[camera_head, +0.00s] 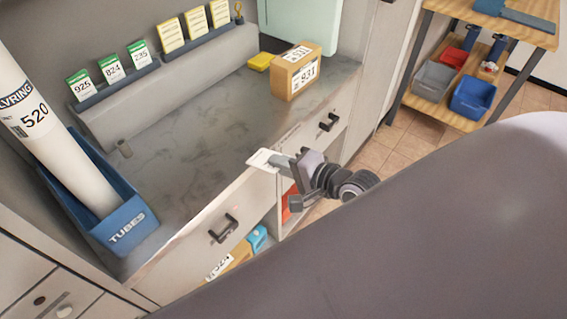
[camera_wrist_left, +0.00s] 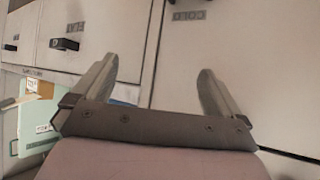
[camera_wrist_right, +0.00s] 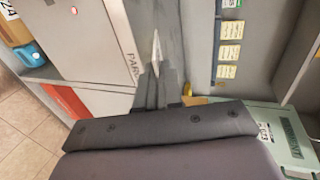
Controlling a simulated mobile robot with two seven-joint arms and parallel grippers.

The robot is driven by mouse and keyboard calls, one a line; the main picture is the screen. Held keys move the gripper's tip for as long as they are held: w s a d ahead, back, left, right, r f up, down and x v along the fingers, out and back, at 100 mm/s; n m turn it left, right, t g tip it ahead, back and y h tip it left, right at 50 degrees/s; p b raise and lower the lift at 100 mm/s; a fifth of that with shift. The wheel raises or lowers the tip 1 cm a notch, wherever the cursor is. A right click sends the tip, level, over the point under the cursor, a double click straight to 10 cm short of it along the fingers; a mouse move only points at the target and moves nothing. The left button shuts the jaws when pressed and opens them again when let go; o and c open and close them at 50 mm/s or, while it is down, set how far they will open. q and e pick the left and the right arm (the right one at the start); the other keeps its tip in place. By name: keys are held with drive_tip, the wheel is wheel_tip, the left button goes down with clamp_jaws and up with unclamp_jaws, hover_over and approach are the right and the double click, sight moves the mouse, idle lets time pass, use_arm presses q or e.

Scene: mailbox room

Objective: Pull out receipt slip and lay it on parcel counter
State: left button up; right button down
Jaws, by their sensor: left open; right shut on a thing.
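A small white receipt slip (camera_head: 262,159) is at the front edge of the grey parcel counter (camera_head: 185,150) in the head view. My right gripper (camera_head: 277,162) is shut on the slip, which sticks out past the fingertips over the counter's edge. In the right wrist view the slip (camera_wrist_right: 156,48) shows edge-on beyond the closed fingers (camera_wrist_right: 157,85). I cannot tell whether the slip touches the counter. My left gripper (camera_wrist_left: 158,90) is open and empty in front of pale cabinet doors; it is not in the head view.
A cardboard parcel (camera_head: 296,70) and a yellow block (camera_head: 261,61) stand at the counter's back right. A blue TUBES bin (camera_head: 125,225) with a white tube (camera_head: 50,135) stands at the left. Green and yellow cards line the back ledge. The counter's middle is clear.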

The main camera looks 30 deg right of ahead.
sight(261, 163)
drive_tip(key=b+x, duration=0.1)
drive_tip(key=x, duration=0.3)
drive_tip(key=shift+w+b, duration=0.2)
drive_tip(key=shift+b, duration=0.1)
drive_tip(key=shift+f+b+x, duration=0.1)
drive_tip(key=shift+b+x, duration=1)
drive_tip(key=shift+x, duration=0.8)
drive_tip(key=shift+f+b+x, duration=0.15)
drive_tip(key=shift+b+x, duration=0.9)
drive_tip(key=shift+x, duration=0.85)
drive_tip(key=shift+s, duration=0.15)
drive_tip(key=c, duration=1.2)
unclamp_jaws()
drive_tip(key=shift+s, duration=0.1)
